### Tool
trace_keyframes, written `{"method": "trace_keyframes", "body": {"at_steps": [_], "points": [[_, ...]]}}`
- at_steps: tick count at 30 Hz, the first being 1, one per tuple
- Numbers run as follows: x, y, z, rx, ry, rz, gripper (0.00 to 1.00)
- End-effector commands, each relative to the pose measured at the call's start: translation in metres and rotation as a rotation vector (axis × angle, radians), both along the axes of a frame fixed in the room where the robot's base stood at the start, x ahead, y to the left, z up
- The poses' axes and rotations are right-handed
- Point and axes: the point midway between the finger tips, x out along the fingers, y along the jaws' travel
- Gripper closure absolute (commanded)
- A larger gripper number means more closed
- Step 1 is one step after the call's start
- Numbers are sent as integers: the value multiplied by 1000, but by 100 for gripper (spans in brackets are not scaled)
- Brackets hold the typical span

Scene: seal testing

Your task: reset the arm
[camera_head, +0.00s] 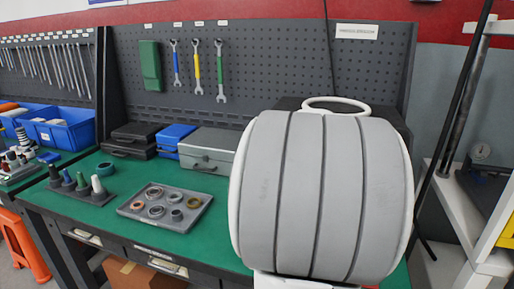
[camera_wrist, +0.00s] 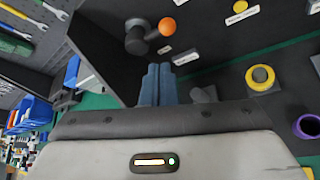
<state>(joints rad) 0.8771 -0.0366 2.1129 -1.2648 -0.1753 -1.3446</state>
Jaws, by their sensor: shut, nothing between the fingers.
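My gripper (camera_wrist: 158,84) shows in the wrist view as two blue-grey fingers side by side, closed together with nothing between them. They point toward a dark panel and touch nothing that I can make out. In the head view a large grey banded part of my own arm fills the right middle, and my gripper is hidden there.
In the head view a grey tray (camera_head: 187,224) of seals, a peg stand (camera_head: 78,194) and cases (camera_head: 208,151) occupy the green bench (camera_head: 105,218).

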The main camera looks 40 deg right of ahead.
Motion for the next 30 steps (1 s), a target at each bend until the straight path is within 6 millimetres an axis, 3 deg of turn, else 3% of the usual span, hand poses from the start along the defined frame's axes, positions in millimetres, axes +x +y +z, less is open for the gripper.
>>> {"method": "trace_keyframes", "body": {"at_steps": [7, 11, 14, 20, 27, 30], "points": [[1, 2, 1, 6, -5, -3, 100], [7, 23, 8, 98, -66, -68, 100], [11, 60, 14, 271, -165, -190, 100], [-4, 169, 2, 766, -336, -549, 100], [-67, 311, -30, 1268, -318, -1058, 100], [-97, 355, -38, 1375, -261, -1242, 100]]}}
